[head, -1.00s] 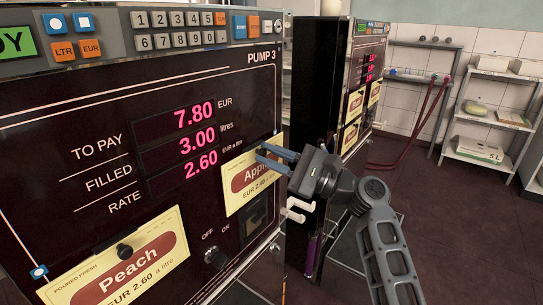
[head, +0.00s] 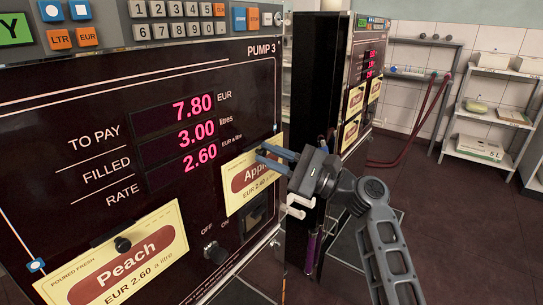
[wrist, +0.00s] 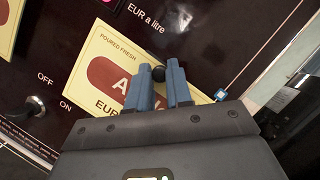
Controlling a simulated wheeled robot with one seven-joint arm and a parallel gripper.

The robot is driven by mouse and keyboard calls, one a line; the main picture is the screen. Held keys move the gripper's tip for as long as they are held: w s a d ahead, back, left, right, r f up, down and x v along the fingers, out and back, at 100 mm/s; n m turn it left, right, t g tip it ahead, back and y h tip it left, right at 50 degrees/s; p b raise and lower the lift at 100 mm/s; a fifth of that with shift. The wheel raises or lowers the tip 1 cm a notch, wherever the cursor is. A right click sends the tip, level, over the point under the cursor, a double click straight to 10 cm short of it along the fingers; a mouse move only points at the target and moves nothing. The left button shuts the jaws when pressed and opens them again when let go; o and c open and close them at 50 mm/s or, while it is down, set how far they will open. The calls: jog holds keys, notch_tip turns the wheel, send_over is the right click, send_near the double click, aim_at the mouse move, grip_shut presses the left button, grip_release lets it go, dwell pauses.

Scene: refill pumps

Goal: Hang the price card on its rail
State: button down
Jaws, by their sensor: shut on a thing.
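The Apple price card (head: 246,182), yellow with a dark red label, stands at the front of the pump 3 panel, right of the readouts. My gripper (head: 276,154) has its blue fingers at the card's upper right part. The fingers cover part of the label. I cannot make out the rail, or whether the card touches the panel.
A Peach card (head: 125,265) with a black knob is on the panel at lower left. A dark knob switch (head: 217,252) marked OFF and ON sits below the Apple card. A white hook (head: 298,205) is on the pump's edge. Another pump (head: 362,90) and shelves (head: 487,120) stand behind.

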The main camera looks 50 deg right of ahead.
jog(key=c, duration=1)
grip_release()
jog(key=shift+o, duration=0.2)
jog(key=b+v, duration=0.2)
jog(key=v, duration=0.6)
jog(key=s+a+f+n+g+h, duration=0.35)
jog(key=a+f, duration=0.25)
jog(key=f, duration=0.4)
jog(key=s+a+f+n+g+h, duration=0.25)
jog(key=s+a+f+h, duration=0.2)
jog(key=a+f, duration=0.4)
jog(key=s+a+r+n, duration=0.3)
jog(key=s+a+n, duration=0.1)
jog(key=s+n, duration=0.4)
jog(key=s+a+r+n+y, duration=0.1)
jog(key=s+a+r+n, duration=0.2)
jog(key=s+n, duration=0.5)
jog(key=shift+s+a+r+n+t, duration=0.3)
jog(key=shift+s+a+n, duration=0.1)
jog(key=shift+s+a, duration=0.55)
